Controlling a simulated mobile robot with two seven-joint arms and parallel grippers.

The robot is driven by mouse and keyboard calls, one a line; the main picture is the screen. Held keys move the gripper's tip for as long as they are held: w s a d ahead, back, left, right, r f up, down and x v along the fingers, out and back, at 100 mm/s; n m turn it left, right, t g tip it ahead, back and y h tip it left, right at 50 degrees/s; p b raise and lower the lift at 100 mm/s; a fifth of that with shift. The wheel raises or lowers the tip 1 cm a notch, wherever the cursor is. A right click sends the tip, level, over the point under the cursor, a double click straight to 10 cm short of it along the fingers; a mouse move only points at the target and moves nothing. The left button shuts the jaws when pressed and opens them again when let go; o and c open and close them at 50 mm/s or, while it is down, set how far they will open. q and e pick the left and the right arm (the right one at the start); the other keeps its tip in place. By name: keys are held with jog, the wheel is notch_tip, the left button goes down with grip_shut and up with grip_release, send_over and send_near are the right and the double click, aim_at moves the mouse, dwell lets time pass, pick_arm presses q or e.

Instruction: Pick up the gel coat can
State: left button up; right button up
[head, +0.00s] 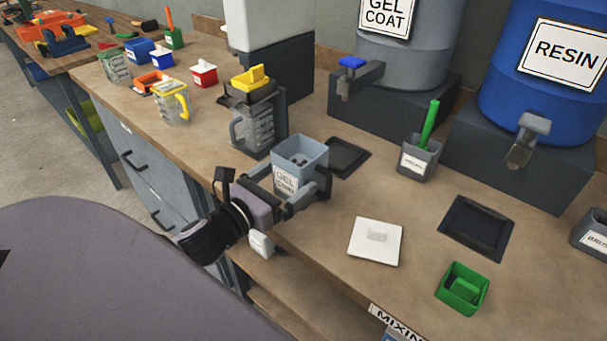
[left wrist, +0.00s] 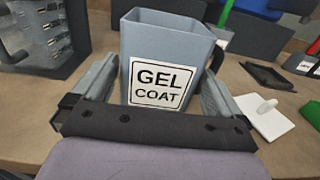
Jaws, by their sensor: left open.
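The gel coat can (head: 300,158) is a light grey-blue, open-topped square container with a dark handle on its right side. It stands upright on the bench, and its "GEL COAT" label faces my left wrist camera (left wrist: 158,84). My left gripper (head: 292,192) is at the can's near side. Its two fingers (left wrist: 160,95) are spread, one on each side of the can's lower part. I cannot tell whether either finger touches it. My right gripper is in neither view.
A dark square pad (head: 347,157) lies behind the can. A grey jug (head: 254,128) under a yellow-topped dispenser stands close to its left. A white lid (head: 376,241), a green box (head: 463,288) and another dark pad (head: 477,227) lie to the right. Large drums stand behind.

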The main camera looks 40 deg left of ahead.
aim_at(303, 166)
pick_arm(q)
jog(key=shift+w+d+p, duration=0.15)
jog(key=shift+w, duration=1.2)
jog(key=shift+w+d+p, duration=0.1)
jog(key=shift+w+p, duration=0.05)
jog(key=shift+w, duration=1.15)
jog(key=c, duration=0.9)
jog(key=shift+r, duration=0.15)
jog(key=c, duration=0.3)
